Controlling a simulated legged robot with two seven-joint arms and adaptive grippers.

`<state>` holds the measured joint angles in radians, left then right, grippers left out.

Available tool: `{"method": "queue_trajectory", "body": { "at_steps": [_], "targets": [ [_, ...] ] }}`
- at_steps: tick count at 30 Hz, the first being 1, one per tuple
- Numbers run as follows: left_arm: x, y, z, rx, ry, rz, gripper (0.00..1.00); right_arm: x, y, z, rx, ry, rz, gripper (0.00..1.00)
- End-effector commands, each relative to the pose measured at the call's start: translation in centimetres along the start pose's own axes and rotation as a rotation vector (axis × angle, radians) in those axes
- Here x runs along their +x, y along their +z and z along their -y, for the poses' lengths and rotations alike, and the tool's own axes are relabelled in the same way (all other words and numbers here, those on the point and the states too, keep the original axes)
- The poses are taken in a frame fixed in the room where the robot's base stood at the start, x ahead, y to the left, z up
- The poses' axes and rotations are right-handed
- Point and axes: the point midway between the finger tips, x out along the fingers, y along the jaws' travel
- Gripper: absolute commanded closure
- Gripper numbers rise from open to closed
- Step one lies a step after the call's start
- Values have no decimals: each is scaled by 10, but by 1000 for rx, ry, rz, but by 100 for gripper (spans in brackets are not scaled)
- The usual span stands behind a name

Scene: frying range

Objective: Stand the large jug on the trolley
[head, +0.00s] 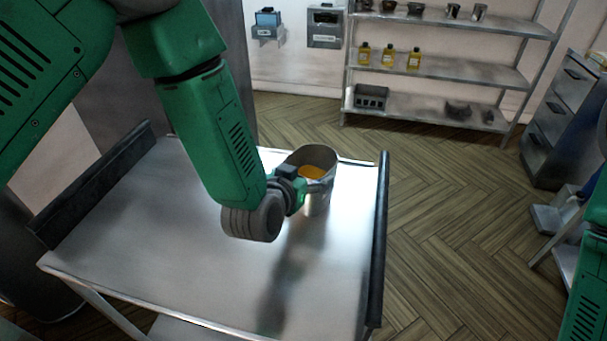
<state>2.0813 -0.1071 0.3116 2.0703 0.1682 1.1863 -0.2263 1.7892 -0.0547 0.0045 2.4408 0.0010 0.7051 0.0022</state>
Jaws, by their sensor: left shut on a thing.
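The large jug (318,201) is a grey metal vessel with orange-yellow contents showing inside its open top. It is upright at the right back part of the trolley (180,245), a steel-topped cart with dark side rails. My left gripper (305,186) is shut on the jug at its near left side; the fingers are partly hidden by the wrist. I cannot tell whether the jug's base touches the trolley top. My right arm shows only at the right edge, and its gripper is out of view.
A wall shelf rack (440,65) at the back holds yellow bottles (389,56), pots and a dark crate (371,97). A steel drawer cabinet (563,120) stands at the right. The wooden floor (450,220) between them and the trolley is clear. Most of the trolley top is bare.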

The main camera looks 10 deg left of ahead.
Motion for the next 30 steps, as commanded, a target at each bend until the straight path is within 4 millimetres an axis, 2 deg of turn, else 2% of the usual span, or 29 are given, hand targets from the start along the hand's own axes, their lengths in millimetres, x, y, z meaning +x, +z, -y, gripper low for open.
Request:
{"method": "queue_trajectory", "body": {
  "at_steps": [10,11,12,20,23,26,30],
  "targets": [
    [2,1,1,-1,-1,-6,69,1,0,0,0,0,0,60],
    [1,3,1,0,-1,-1,7,1,0,0,0,0,0,60],
    [1,2,0,0,-1,-1,0,0,0,0,0,0,0,60],
    [1,2,0,0,-1,-1,0,0,0,0,0,0,0,60],
    [-4,1,0,0,-1,-1,0,1,0,0,0,0,0,60],
    [-19,2,0,0,-1,1,0,3,0,0,0,0,0,60],
    [-49,2,1,1,0,0,0,8,0,0,0,0,0,60]
  ]
}}
